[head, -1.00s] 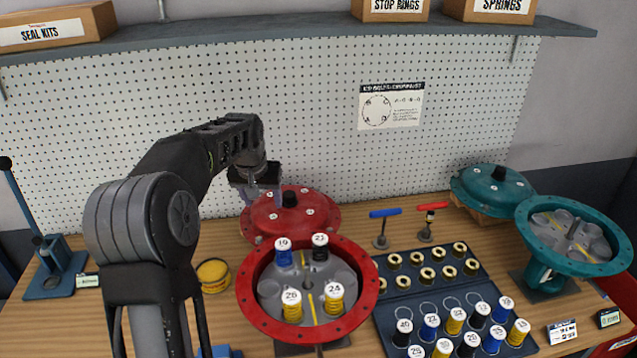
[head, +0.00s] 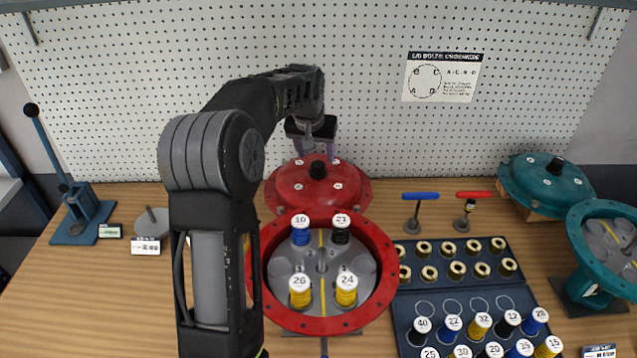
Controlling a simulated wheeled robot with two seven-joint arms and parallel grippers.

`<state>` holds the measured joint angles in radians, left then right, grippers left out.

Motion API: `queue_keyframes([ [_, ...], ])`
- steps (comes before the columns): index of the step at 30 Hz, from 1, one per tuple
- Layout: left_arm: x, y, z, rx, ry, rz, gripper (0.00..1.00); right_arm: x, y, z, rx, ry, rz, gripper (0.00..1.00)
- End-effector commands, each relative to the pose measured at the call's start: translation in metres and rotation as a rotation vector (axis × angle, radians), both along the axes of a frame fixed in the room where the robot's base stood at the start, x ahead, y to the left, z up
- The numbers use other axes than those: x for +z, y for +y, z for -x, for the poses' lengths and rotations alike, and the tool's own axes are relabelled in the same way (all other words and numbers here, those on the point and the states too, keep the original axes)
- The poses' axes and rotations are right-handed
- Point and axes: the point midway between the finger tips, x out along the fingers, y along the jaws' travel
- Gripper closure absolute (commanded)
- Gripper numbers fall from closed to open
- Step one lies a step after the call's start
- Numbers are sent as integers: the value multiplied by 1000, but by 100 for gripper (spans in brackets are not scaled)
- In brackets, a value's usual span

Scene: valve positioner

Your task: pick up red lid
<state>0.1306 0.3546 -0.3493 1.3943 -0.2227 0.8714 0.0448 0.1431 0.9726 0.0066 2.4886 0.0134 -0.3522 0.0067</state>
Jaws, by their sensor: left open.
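The red lid (head: 335,189) is a round domed disc with a black knob (head: 317,169) on top and several pale bolt spots. It sits at the back of the bench, just behind the open red housing (head: 267,312), whose rim overlaps its front edge in the picture. My left gripper (head: 317,150) points down over the lid, its two fingers apart, above and around the line of the black knob; I cannot tell whether they touch it. The left gripper is empty. My right gripper is not in view.
The red housing holds several numbered spools. A dark tray (head: 468,301) of gold rings and spools lies to the right, with blue (head: 420,196) and red (head: 475,195) T-handles behind it. A teal lid (head: 545,182) and teal housing (head: 576,224) stand far right. A press (head: 83,210) stands left.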

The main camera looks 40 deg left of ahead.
Motion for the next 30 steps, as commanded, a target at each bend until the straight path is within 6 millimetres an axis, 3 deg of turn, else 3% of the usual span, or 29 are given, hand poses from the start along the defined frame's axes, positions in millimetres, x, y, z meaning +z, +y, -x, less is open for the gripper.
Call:
queue_keyframes([
  [10,-4,1,-2,0,-1,0,42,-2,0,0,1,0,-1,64],
  [21,-48,8,-16,-1,0,0,42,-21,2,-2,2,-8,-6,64],
  [30,-51,9,-18,-1,-1,0,42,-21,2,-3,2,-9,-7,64],
])
